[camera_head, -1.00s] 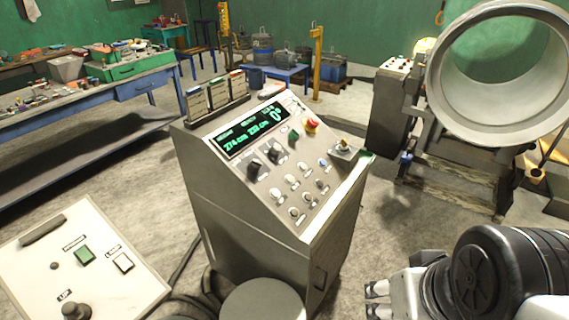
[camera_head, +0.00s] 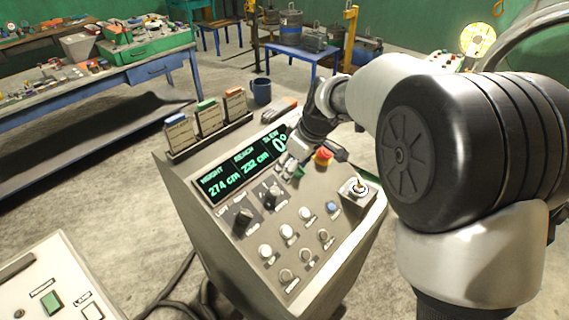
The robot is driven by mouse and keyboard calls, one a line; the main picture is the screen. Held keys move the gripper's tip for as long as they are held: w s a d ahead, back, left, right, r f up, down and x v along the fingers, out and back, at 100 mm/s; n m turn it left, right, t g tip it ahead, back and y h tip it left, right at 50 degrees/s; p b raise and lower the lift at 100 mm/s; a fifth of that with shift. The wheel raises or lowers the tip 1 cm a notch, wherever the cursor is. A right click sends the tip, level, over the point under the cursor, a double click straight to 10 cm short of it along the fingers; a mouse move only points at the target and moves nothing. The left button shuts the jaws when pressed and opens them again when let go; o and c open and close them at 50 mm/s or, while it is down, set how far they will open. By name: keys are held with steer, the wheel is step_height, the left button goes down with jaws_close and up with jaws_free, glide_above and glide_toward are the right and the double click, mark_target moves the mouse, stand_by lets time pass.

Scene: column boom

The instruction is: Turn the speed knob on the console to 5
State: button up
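The grey console (camera_head: 215,250) stands in the middle with a sloping top. Its green display (camera_head: 243,166) reads height 274 cm, reach 232 cm and slew 0°. Two black knobs sit below the display, one on the left (camera_head: 243,216) and one further right (camera_head: 273,193). Their small labels and scale marks are too fine to read, so I cannot tell which is the speed knob or its setting. My gripper (camera_head: 288,163) is over the console's upper right, by the display's right end and above the knobs. Its fingers are small and partly hidden, and their gap is unclear.
A red stop button (camera_head: 323,156), a joystick (camera_head: 357,187) and several round buttons are on the panel. Card holders (camera_head: 207,118) and a blue mug (camera_head: 261,91) are at its back edge. A white control box (camera_head: 40,275) stands lower left. My arm covers the right side.

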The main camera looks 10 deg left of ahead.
mark_target(275, 191)
steer(key=b+x, duration=0.1)
steer(key=x, duration=1.7)
steer(key=shift+w+a, duration=0.1)
steer(key=shift+w, duration=0.1)
steer(key=shift+c, duration=0.5)
steer(key=c, duration=1)
